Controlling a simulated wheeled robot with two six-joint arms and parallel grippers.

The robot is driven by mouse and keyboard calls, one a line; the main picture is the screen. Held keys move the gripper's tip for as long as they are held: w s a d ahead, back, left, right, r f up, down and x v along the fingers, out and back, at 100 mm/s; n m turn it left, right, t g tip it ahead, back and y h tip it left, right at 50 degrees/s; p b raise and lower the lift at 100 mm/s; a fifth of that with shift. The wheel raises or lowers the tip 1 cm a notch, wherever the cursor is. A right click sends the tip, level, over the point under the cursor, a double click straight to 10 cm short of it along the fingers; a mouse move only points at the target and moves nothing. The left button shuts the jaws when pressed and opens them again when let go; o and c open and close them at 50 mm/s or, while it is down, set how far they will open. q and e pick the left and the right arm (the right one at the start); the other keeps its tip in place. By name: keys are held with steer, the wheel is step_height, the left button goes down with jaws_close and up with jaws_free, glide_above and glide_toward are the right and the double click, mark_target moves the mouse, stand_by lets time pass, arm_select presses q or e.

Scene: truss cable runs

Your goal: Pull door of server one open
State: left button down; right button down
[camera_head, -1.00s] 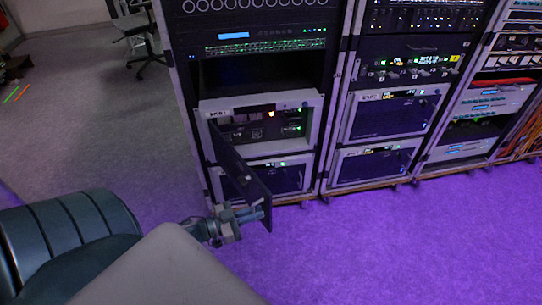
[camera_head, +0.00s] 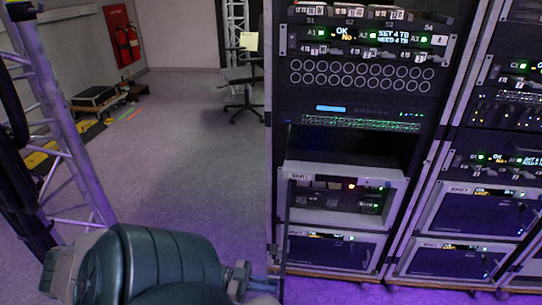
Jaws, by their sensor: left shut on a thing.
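Server one (camera_head: 345,178), a light grey framed box, sits low in the left rack, its front uncovered so its dark inside with a red light and green lights shows. Its dark door (camera_head: 286,232) stands swung out at the box's left side and is seen almost edge-on, as a thin upright strip. My left gripper (camera_head: 268,284) is at the door's lower end, low in the view, shut on the door or its handle. The exact grip is hard to make out, partly behind my own arm. My right gripper is not in view.
A second grey framed server (camera_head: 335,250) sits below with its door shut. More racks (camera_head: 465,240) stand to the right. A purple metal truss (camera_head: 70,130) rises at the left. A chair (camera_head: 245,90) stands behind; the grey floor (camera_head: 190,150) between is clear.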

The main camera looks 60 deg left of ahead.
arm_select(q)
steer(key=shift+s+f, duration=0.1)
steer(key=c, duration=1.7)
jaws_free()
steer(key=v, duration=1)
steer(key=shift+s+a, duration=0.25)
steer(key=shift+a, duration=0.05)
